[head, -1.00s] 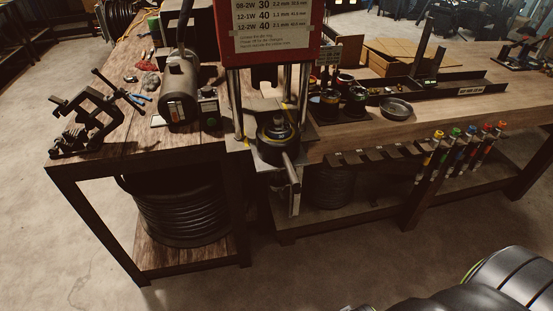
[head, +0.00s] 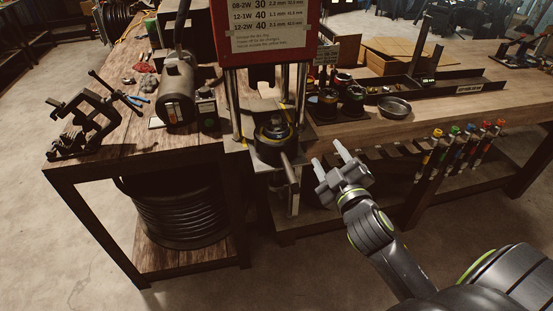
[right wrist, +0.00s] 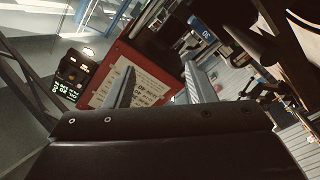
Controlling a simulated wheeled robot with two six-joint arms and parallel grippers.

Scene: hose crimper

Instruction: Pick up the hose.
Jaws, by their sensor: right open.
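I cannot tell for certain which thing is the task's hose. A thick coil of black hose (head: 180,215) lies on the lower shelf of the left bench. A short grey cylinder (head: 290,170) sticks out at the front of the red press, below its black die (head: 272,138); I cannot tell if it is hose or a handle. My right gripper (head: 328,155) is open and empty, in the air right of the press and in front of the bench edge. Its fingers also show in the right wrist view (right wrist: 165,85), with nothing between them. My left gripper is not in view.
The red press (head: 265,40) stands between the benches. A clamp tool (head: 88,120) and a grey motor unit (head: 177,90) are on the left bench. Dark pots and a round dish (head: 394,107) are on the right bench. Colour-capped tools (head: 437,140) hang along its front edge.

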